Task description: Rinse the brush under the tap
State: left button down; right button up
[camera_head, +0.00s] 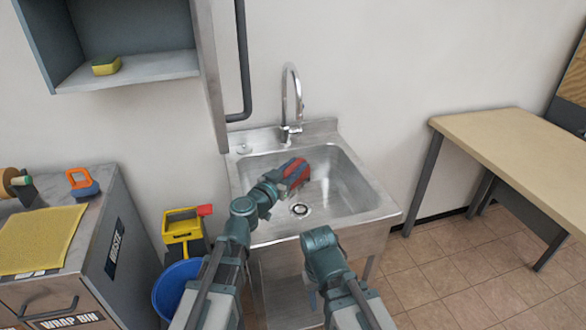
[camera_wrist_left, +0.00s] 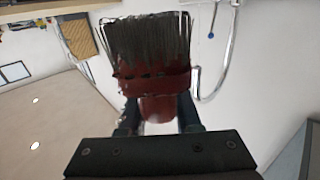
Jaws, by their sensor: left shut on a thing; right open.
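The brush (camera_head: 296,172) is red in the head view and is held over the left part of the metal sink basin (camera_head: 345,190). In the left wrist view the brush (camera_wrist_left: 150,60) shows dark bristles above a red band and handle. My left gripper (camera_head: 274,184) is shut on the brush handle. The chrome tap (camera_head: 290,95) stands at the sink's back edge, its curved neck above and behind the brush; I see no water stream. The tap's pipe (camera_wrist_left: 222,60) shows right of the bristles.
A blue bucket (camera_head: 170,288) and yellow wringer (camera_head: 183,228) stand left of the sink. A grey cabinet (camera_head: 130,255) bears a yellow cloth (camera_head: 42,240). A shelf (camera_head: 135,68) with a sponge (camera_head: 106,65) hangs above. A table (camera_head: 510,140) stands right; floor before it is clear.

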aim_at(293, 163)
pick_arm(q)
jog(key=shift+w+d, duration=0.1)
jog(key=w+a+f+b, duration=0.2)
jog(key=w, duration=1.1)
jog(key=shift+w+f+b, duration=0.35)
jog(key=shift+f+b, duration=0.05)
dwell(0.4)
jog(key=shift+s, duration=0.1)
jog(key=s, duration=0.5)
jog(key=s+d, duration=0.1)
jog(key=s, duration=0.1)
jog(key=shift+s, duration=0.4)
dwell(0.4)
jog(key=shift+r, duration=0.1)
dwell(1.3)
